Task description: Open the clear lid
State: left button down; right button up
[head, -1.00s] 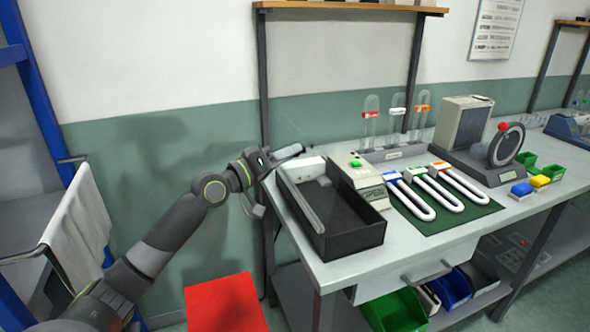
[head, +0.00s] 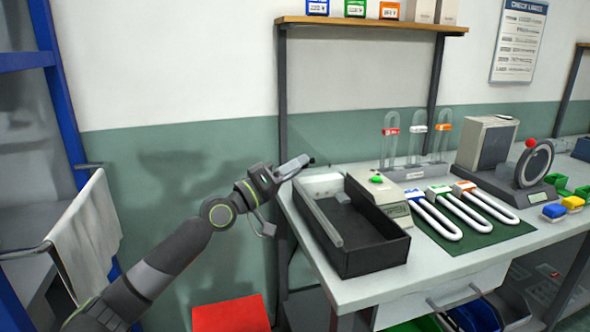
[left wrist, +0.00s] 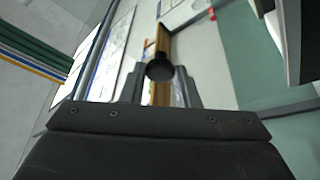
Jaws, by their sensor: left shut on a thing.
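My left gripper (head: 306,162) is at the back left corner of the black open-topped box (head: 372,258), a little above its rim. It is shut on a small black knob (left wrist: 160,68), which shows between the fingers in the left wrist view. The clear lid itself is too faint to make out, so I cannot tell its angle. The inside of the box shows a pale rail and a white block (head: 320,184) at the back. My right gripper is not in view.
A sealer with a green button (head: 384,192) stands right of the box. U-shaped tubes lie on a green mat (head: 487,238). Upright tubes stand in a rack (head: 416,172) behind. A red bin (head: 230,316) is below, left of the bench. The wall behind the gripper is clear.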

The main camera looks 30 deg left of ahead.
pick_arm(q)
jog(key=shift+r, duration=0.1)
jog(key=c, duration=1.1)
grip_release()
